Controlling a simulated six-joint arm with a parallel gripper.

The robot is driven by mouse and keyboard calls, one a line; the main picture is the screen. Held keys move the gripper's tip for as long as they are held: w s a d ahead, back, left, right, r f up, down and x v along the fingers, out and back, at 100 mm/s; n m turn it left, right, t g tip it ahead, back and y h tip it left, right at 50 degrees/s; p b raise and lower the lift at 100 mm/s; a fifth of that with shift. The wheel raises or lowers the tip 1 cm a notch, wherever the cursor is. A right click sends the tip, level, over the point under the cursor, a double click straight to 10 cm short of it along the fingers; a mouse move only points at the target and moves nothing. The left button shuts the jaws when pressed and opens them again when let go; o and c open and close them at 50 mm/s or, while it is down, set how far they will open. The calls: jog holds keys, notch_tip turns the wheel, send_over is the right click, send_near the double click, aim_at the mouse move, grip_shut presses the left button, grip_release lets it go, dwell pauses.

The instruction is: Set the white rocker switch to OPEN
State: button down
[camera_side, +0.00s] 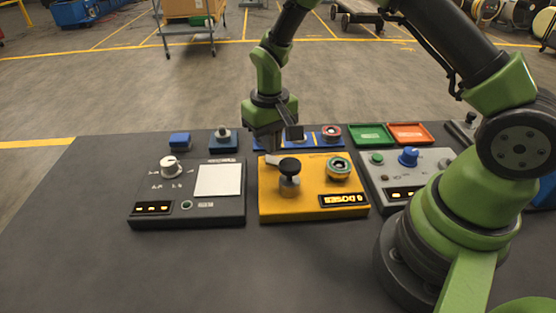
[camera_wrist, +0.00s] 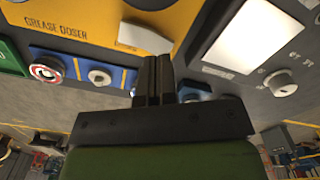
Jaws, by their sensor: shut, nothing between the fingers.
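The white rocker switch (camera_side: 272,160) appears as a pale piece at the far left part of the yellow box (camera_side: 315,205). It is partly hidden by my gripper in the side view. In the wrist view the pale rocker (camera_wrist: 135,35) lies on the yellow panel marked GREASE DOSER, just past my fingertips. I cannot tell which way it is tilted. My gripper (camera_side: 268,147) is shut and empty, above the box's far left edge. Its closed fingers (camera_wrist: 153,70) show close beside the rocker; contact cannot be told. The box's lit display (camera_side: 343,200) is hard to read.
The yellow box also carries a black knob (camera_side: 289,166) and a round green-ringed control (camera_side: 339,167). A dark box with a white plate (camera_side: 218,180) stands left, a grey box with a blue knob (camera_side: 408,156) right. Small switches and green and orange trays (camera_side: 410,133) line the back.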

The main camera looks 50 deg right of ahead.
jog(key=shift+f, duration=1.4)
dwell(0.6)
jog(key=shift+r, duration=3.5)
jog(key=shift+r, duration=0.1)
notch_tip(320, 180, up, 9)
jog(key=t, duration=0.2)
send_over(271, 159)
jog(key=s, duration=0.3)
jog(key=s+a+r+t+y, duration=0.1)
jog(key=s+r+t, duration=0.1)
jog(key=s+r, duration=0.3)
jog(key=s+a+r+m+t+y, duration=0.1)
jog(key=s+r+t, duration=0.2)
jog(key=s, duration=0.9)
notch_tip(271, 159, up, 2)
jog(key=shift+r, duration=0.25)
